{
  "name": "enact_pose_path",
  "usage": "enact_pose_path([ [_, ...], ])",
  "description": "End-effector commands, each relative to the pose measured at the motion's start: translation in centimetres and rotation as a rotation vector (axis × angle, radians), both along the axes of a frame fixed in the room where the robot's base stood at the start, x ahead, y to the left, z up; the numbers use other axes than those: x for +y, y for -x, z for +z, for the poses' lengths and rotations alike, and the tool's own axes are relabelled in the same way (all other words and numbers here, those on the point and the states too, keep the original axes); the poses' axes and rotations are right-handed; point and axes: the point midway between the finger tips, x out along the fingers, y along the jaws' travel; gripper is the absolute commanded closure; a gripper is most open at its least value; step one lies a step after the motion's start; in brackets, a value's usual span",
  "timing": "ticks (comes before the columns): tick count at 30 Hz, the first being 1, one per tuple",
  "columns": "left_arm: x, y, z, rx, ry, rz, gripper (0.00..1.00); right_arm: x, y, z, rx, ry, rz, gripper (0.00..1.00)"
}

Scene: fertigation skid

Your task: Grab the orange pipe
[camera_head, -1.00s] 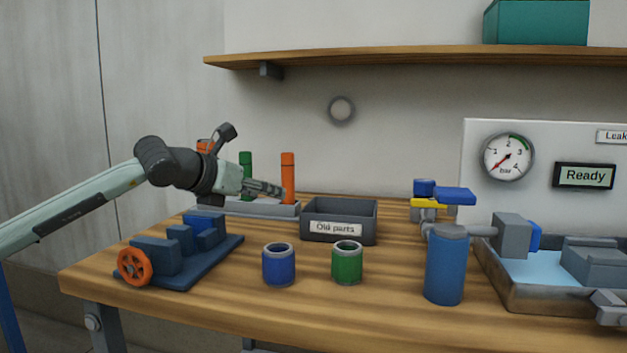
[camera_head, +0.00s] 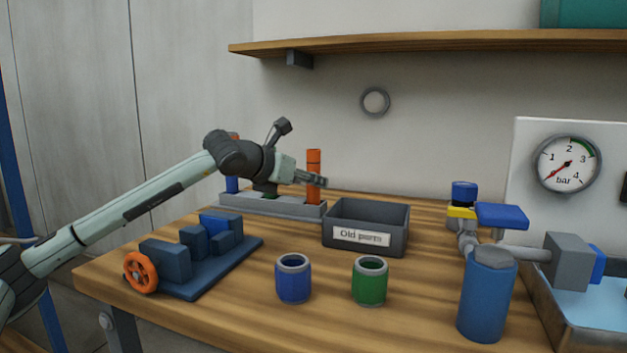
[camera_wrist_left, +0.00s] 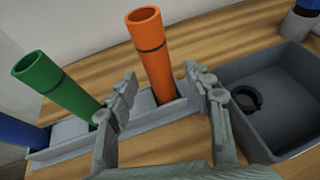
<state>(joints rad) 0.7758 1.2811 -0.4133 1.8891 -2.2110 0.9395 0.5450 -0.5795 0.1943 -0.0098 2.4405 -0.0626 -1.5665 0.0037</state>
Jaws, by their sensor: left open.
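The orange pipe (camera_head: 313,180) stands upright at the right end of a grey rack (camera_head: 270,204) at the back of the bench. My left gripper (camera_head: 318,181) is beside it, with its fingers overlapping the pipe in the head view. In the left wrist view the orange pipe (camera_wrist_left: 152,52) rises beyond and between the open fingers of the left gripper (camera_wrist_left: 165,95). It has a dark band below its open top. A green pipe (camera_wrist_left: 52,85) stands left of it in the rack, outside the fingers. My right gripper is not in view.
A grey "Old parts" bin (camera_head: 372,245) is just right of the rack, with a dark ring (camera_wrist_left: 247,97) inside. Blue (camera_head: 293,279) and green (camera_head: 369,281) cups, a blue vise-like fixture (camera_head: 200,255) and a blue cylinder (camera_head: 487,295) stand nearer. A shelf (camera_head: 430,42) hangs above.

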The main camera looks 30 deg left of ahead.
Motion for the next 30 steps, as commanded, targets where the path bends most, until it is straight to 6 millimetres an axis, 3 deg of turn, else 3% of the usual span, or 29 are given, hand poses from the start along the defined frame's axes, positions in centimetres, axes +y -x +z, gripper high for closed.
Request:
enact_pose_path([
  [6,0.1,-2.9,-0.7,0.0,0.003,0.0,0.49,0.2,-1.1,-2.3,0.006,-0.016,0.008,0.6],
  [15,0.2,-3.2,-1.0,0.0,0.0,0.0,0.5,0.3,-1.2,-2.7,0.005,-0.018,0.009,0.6],
  [27,0.2,-3.2,-1.0,0.0,0.001,0.0,1.0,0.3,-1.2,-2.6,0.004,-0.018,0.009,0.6],
  [30,0.2,-3.2,-1.0,0.0,0.001,0.0,1.0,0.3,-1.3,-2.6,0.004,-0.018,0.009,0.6],
])
